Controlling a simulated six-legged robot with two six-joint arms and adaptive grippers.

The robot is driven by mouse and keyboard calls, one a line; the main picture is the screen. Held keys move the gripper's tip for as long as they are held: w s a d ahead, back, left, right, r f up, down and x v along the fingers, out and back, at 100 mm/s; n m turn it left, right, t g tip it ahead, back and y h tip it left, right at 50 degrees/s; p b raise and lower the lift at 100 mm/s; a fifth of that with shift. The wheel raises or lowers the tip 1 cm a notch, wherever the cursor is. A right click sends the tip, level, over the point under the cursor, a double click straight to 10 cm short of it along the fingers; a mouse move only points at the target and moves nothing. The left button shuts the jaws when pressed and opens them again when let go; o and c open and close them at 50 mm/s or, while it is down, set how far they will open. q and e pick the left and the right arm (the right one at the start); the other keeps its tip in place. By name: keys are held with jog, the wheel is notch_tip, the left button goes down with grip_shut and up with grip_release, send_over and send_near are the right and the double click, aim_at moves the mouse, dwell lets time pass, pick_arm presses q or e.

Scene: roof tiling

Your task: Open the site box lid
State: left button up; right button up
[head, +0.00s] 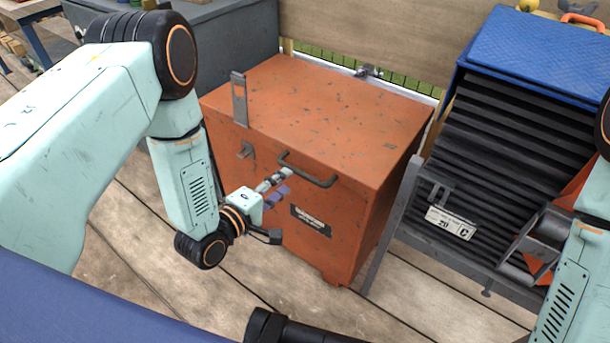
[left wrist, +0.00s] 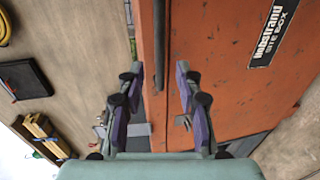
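The orange site box (head: 325,225) stands on the planks in the middle of the head view, with its lid (head: 320,115) closed. A grey bar handle (head: 308,172) sits on its front, and a dark label plate (head: 311,220) is below. A grey hasp (head: 240,100) sticks up at the lid's left front edge, above a grey catch (head: 245,150). My left gripper (head: 284,183) is in front of the box, just below the handle. In the left wrist view its fingers (left wrist: 158,73) are apart and empty, and the handle (left wrist: 158,40) lies beyond their tips. My right gripper is not seen.
A rack of dark tiles (head: 510,140) with a blue cover (head: 540,55) stands right of the box. A grey chest (head: 220,45) is behind it at the left, and a wooden board (head: 380,35) runs behind. Bare planks (head: 250,310) lie in front.

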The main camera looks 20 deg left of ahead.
aim_at(299, 170)
pick_arm(q)
jog(key=b+x, duration=0.1)
jog(key=x, duration=0.4)
jog(key=shift+w+d+b, duration=0.15)
jog(key=shift+d+b, duration=0.15)
jog(key=shift+b, duration=0.05)
jog(key=shift+w+a+f, duration=0.1)
jog(key=shift+w+f, duration=0.1)
jog(key=shift+w, duration=0.45)
jog(key=shift+d+r, duration=0.1)
jog(key=shift+d, duration=0.2)
jog(key=shift+a, duration=0.15)
jog(key=shift+c, duration=1.1)
grip_shut()
